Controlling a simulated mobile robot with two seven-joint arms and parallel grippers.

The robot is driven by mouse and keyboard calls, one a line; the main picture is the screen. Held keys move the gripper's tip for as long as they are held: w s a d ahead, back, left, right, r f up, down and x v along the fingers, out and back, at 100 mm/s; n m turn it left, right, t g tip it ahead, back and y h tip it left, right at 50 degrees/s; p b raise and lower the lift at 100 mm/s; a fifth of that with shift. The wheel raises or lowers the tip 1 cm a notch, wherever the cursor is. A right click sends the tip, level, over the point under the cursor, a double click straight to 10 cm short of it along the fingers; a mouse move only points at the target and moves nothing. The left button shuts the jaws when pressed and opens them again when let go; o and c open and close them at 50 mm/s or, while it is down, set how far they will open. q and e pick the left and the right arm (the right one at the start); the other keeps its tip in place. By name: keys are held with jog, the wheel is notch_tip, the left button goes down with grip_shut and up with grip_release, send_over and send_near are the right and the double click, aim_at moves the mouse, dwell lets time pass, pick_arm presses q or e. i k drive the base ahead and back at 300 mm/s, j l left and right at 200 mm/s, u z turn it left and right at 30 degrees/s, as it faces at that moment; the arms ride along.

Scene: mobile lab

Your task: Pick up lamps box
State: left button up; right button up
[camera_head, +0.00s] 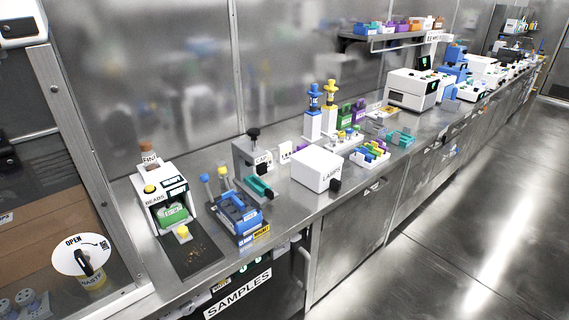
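The lamps box (317,166) is a white box with "LAMPS" printed on its front side. It sits upright on the steel counter near the front edge, in the middle of the head view. A small black part stands at its right front corner. Neither of my grippers shows in this view.
Two white dispensers (312,124) stand behind. The floor (450,230) in front of the counter is clear.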

aim_at(318, 168)
jog(key=i+l+u, duration=0.15)
jog(key=l+u, duration=0.25)
jog(key=i+l+u, duration=0.15)
jog(key=l+u, duration=0.55)
jog(key=l, duration=0.35)
jog(key=i, duration=0.05)
